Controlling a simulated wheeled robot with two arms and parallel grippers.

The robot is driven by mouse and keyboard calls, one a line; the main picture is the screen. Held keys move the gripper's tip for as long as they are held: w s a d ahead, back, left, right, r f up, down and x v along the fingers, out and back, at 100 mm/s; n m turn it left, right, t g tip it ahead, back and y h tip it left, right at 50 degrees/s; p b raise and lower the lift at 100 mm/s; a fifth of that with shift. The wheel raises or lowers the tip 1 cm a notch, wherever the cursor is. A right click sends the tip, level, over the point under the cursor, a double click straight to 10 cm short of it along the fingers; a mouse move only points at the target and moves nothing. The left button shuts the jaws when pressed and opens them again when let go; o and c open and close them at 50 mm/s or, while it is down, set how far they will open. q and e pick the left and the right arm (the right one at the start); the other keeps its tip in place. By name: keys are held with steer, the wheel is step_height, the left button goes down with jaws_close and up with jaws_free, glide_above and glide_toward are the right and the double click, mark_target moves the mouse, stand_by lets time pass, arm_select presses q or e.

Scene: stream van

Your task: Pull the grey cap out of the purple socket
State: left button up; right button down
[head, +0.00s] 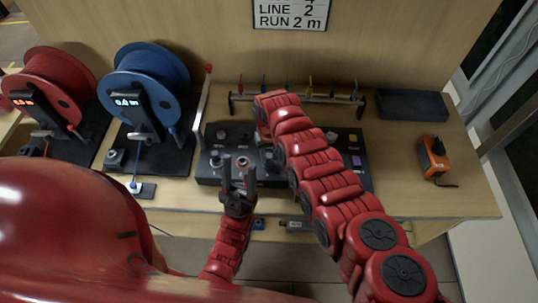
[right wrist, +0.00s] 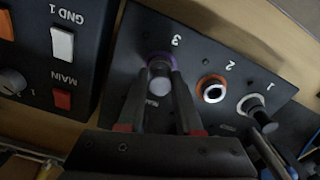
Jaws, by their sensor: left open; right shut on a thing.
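The purple socket (right wrist: 160,60), marked 3, shows as a purple ring on the black panel (right wrist: 205,60) in the right wrist view. The grey cap (right wrist: 160,84) is at this ring and covers most of it. I cannot tell how deep it sits. My right gripper (right wrist: 163,79) is shut on the cap, with one finger on each side. In the head view my right arm hides the purple socket and the cap.
An orange-ringed socket (right wrist: 212,89), marked 2, and a socket with a grey plug (right wrist: 254,106), marked 1, are beside it. A switch box (right wrist: 62,60) adjoins. Blue (head: 152,82) and red (head: 53,85) reels stand left. The table's right side is mostly clear around an orange device (head: 434,158).

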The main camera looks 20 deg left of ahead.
steer(key=shift+r, duration=0.15)
steer(key=shift+r+p, duration=0.7)
steer(key=shift+p, duration=0.05)
steer(key=shift+r, duration=0.35)
steer(key=shift+r+p, duration=0.3)
steer(key=shift+p, duration=0.15)
steer(key=shift+r+p, duration=0.3)
steer(key=shift+r, duration=0.1)
steer(key=shift+r+p, duration=0.65)
steer(key=shift+r, duration=0.45)
steer(key=shift+f, duration=0.1)
